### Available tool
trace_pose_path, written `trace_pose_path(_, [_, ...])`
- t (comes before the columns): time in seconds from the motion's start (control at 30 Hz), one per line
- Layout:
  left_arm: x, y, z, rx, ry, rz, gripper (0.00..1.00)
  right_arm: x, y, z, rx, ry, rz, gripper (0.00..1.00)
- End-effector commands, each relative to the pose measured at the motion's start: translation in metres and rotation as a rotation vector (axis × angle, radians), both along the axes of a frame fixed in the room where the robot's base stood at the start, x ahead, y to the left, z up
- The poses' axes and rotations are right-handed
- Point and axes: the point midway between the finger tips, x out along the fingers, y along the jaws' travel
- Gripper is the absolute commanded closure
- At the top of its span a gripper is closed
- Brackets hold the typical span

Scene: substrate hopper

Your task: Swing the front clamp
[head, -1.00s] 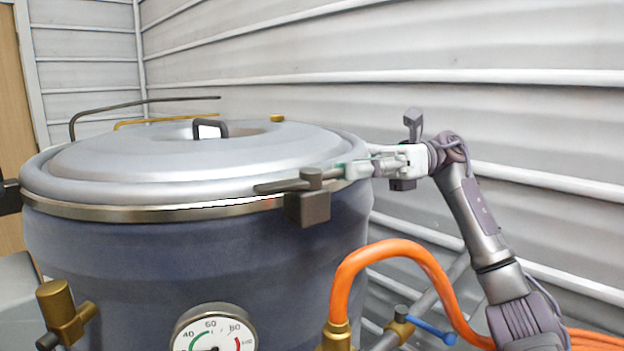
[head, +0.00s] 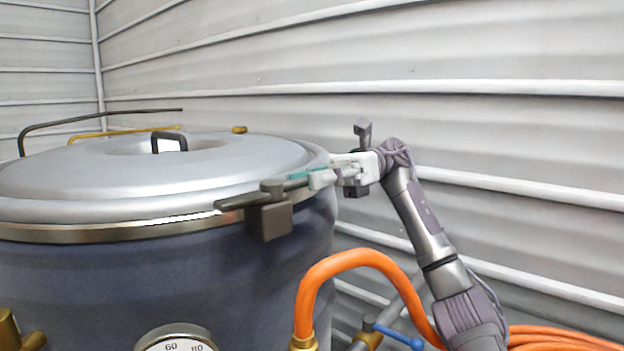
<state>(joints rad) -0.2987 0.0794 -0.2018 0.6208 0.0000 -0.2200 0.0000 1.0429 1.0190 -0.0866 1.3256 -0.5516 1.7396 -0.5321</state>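The front clamp (head: 269,218) is a dark grey block with a lever bar on top, at the rim of a large blue vessel. Its bar points left along the rim on one side and right toward my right gripper on the other. My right gripper (head: 309,180), pale with a teal pad, is at the right end of this bar. Its fingers overlap the bar end in the picture. I cannot tell whether they are closed on it. My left gripper is out of view.
The domed silver lid (head: 105,176) with a dark handle covers the vessel (head: 120,280). An orange hose (head: 345,258) arches below my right arm, near a blue-handled valve (head: 393,336). A ribbed pale wall (head: 480,110) stands behind.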

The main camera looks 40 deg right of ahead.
Motion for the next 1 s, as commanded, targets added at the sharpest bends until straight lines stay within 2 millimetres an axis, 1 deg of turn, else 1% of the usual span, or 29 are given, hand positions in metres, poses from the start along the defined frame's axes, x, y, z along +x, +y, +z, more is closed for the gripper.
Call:
trace_pose_path(0.2, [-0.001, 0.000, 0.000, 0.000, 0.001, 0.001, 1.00, 0.000, 0.000, 0.000, 0.000, -0.001, 0.001, 0.61])
trace_pose_path(0.3, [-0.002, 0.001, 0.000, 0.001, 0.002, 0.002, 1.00, 0.000, -0.004, 0.001, 0.001, -0.001, 0.000, 0.61])
trace_pose_path(0.37, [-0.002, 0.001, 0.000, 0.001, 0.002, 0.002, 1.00, 0.000, -0.010, 0.001, 0.002, -0.001, -0.001, 0.61])
trace_pose_path(0.6, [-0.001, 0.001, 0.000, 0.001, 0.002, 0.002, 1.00, 0.001, -0.049, 0.001, 0.002, -0.001, -0.004, 0.61])
trace_pose_path(0.7, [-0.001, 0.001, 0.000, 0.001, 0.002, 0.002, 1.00, 0.001, -0.062, 0.001, 0.003, -0.002, -0.003, 0.61])
trace_pose_path(0.83, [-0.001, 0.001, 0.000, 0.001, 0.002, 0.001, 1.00, 0.001, -0.072, 0.001, 0.002, -0.002, 0.000, 0.61])
trace_pose_path(1.0, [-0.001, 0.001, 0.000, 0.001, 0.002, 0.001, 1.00, 0.001, -0.075, 0.000, 0.000, 0.000, 0.001, 0.61])
